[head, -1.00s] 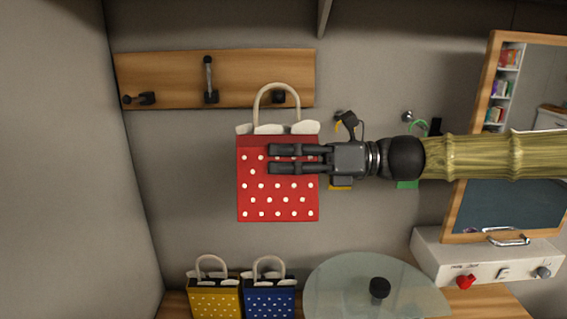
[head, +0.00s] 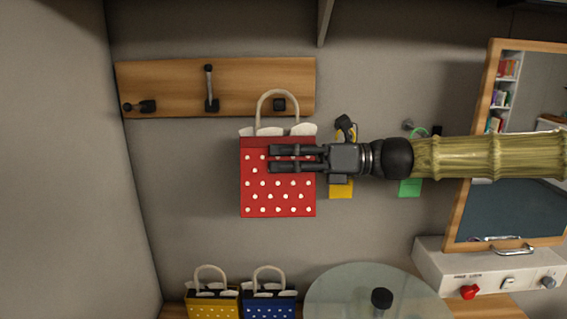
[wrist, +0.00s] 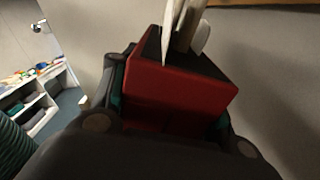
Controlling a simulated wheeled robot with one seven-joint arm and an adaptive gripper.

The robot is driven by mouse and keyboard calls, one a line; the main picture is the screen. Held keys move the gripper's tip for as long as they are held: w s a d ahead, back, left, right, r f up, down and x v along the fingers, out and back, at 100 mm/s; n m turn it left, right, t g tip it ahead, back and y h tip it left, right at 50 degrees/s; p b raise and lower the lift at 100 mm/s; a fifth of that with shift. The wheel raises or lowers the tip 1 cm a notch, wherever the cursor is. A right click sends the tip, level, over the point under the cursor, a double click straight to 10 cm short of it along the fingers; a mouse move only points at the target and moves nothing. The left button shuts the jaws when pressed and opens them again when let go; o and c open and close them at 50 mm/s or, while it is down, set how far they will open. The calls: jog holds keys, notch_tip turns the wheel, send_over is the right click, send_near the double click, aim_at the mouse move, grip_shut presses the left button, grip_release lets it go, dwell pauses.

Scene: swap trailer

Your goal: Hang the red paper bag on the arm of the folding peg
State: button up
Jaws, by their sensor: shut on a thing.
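The red paper bag (head: 278,195) with white dots hangs upright in front of the wall, its pale handle (head: 258,108) overlapping the right part of the wooden peg board (head: 240,72). My gripper (head: 272,158) comes from the right and is shut on the bag's upper body. In the wrist view the bag (wrist: 175,95) sits between the fingers. The board carries a left peg (head: 140,107), a middle peg (head: 210,88) with an upright arm, and a small square right peg (head: 279,104) seen within the handle loop. I cannot tell whether the handle touches any peg.
A yellow bag (head: 213,305) and a blue bag (head: 269,304) stand below, beside a round glass top (head: 345,290) with a black knob. Yellow and green tags hang on wall hooks behind my wrist. A framed mirror (head: 530,85) and white control box (head: 485,265) are at right.

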jog(key=shift+w, duration=0.85)
jog(key=shift+w+f, duration=0.45)
jog(key=shift+f, duration=0.15)
jog(key=shift+w+f, duration=0.15)
jog(key=shift+f, duration=0.25)
jog(key=o, duration=1.2)
jog(key=shift+c, duration=0.2)
jog(key=shift+f, duration=0.1)
jog(key=shift+d, duration=0.1)
